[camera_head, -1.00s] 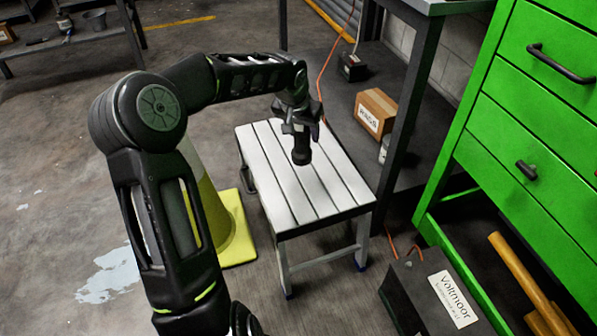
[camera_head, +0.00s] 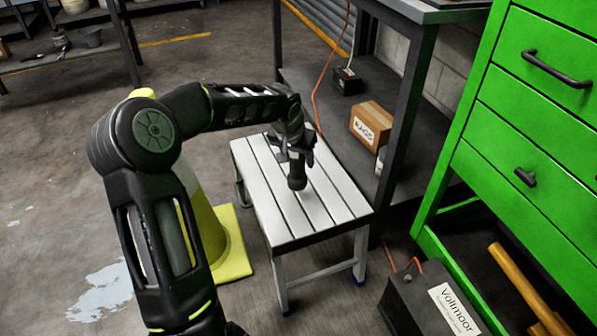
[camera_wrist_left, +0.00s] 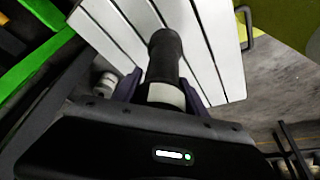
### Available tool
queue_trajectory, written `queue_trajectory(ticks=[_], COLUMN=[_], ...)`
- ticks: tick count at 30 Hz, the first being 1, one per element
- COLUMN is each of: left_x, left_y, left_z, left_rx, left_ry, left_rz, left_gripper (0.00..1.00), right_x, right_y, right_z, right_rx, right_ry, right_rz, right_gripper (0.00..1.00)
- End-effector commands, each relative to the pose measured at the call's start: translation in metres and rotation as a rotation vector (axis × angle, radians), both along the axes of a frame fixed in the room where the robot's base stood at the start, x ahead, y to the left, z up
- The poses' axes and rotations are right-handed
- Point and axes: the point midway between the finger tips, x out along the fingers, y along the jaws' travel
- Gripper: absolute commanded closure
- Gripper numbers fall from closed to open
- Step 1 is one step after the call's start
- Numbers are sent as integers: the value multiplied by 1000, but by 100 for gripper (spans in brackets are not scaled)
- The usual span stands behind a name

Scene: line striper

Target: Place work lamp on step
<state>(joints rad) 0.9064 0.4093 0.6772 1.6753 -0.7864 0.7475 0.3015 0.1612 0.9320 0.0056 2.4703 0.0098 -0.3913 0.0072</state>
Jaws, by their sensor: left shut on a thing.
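The step (camera_head: 325,200) is a low stool with a pale slatted top and metal legs, standing in the middle of the head view. My left gripper (camera_head: 293,158) is over the step's top and shut on the work lamp (camera_head: 297,181), a dark cylinder that points down toward the slats. In the left wrist view the lamp (camera_wrist_left: 165,60) runs out from between the fingers of the gripper (camera_wrist_left: 155,88), with a pale band near the grip. The step's slats (camera_wrist_left: 115,28) lie behind it. I cannot tell whether the lamp touches the slats. My right gripper is not in view.
A yellow cone (camera_head: 232,240) stands left of the step, close to my arm. A workbench with a lower shelf (camera_head: 400,165) holding a cardboard box (camera_head: 371,122) is behind right.

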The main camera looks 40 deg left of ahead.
Motion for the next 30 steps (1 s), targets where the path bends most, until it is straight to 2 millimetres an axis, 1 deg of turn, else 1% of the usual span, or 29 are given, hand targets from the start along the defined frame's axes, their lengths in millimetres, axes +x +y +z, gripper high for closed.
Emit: queue_trajectory(ticks=[2,5,9,11,13,21,25,26,30], left_x=[0,0,0,0,0,0,0,0,0], left_y=[0,0,0,0,0,0,0,0,0], left_z=[-3,-17,-41,-47,-50,-49,-54,-53,-53], left_rx=[0,-1,-1,0,0,0,1,1,1], left_ry=[-1,1,1,0,-1,-2,-1,0,0], left_rz=[0,1,0,1,0,0,0,0,0], left_gripper=[100,100,100,100,100,100,100,48,36], right_x=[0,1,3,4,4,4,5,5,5], right_y=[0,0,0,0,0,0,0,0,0], right_z=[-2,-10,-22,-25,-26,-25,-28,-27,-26], right_rx=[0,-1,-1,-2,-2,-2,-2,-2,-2], right_ry=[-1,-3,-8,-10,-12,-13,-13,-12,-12], right_rz=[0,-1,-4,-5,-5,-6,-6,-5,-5], right_gripper=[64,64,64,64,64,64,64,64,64])
